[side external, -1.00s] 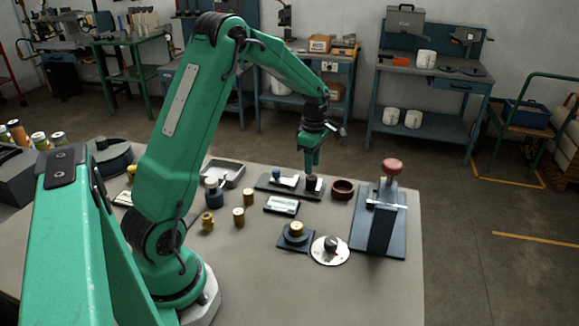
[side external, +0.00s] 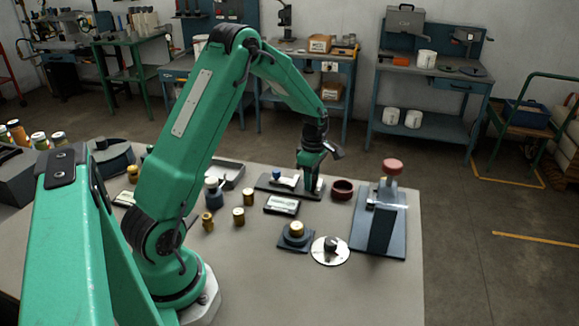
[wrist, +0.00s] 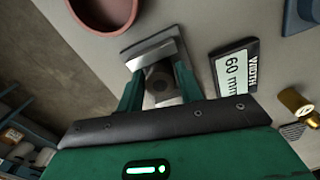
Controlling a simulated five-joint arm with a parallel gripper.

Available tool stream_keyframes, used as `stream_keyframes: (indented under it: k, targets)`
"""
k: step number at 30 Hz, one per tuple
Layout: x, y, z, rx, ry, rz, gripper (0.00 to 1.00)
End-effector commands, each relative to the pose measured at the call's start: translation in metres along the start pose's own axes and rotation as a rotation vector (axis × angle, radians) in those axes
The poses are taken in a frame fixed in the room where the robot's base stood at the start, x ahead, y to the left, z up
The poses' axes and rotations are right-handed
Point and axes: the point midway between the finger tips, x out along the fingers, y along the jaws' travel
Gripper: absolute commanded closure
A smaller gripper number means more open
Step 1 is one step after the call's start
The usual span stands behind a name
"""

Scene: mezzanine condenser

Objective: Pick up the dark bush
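The dark bush (wrist: 158,82) is a small dark cylinder with a hole in its end, standing on a dark flat holder (side external: 265,183) on the bench. My gripper (side external: 311,188) is lowered over it at the right end of that holder. In the wrist view my gripper (wrist: 160,86) has one green finger on each side of the bush. The fingers are spread, and the bush sits between them near the tips. In the side view the fingers mostly hide it.
A dark red ring-shaped dish (side external: 342,189) stands close on the right. A label plate reading "60 mm" (wrist: 233,70) lies nearby. A press-like fixture with a red knob (side external: 393,166) is further right. Brass bushes (side external: 238,215) stand to the left.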

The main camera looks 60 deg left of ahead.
Motion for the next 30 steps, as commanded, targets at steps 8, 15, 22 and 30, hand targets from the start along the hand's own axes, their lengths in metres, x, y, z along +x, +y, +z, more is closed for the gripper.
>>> stream_keyframes:
  k: [8, 15, 22, 30]
  targets:
    - [-0.0003, -0.0001, 0.0, 0.0, 0.0, 0.0, 0.64]
    - [-0.0004, 0.0, 0.0, 0.0, 0.0, 0.0, 0.86]
    - [-0.0006, 0.0001, 0.0, 0.0, 0.0, 0.0, 0.94]
    - [-0.0076, 0.0005, 0.0001, 0.0, 0.0, 0.002, 0.94]
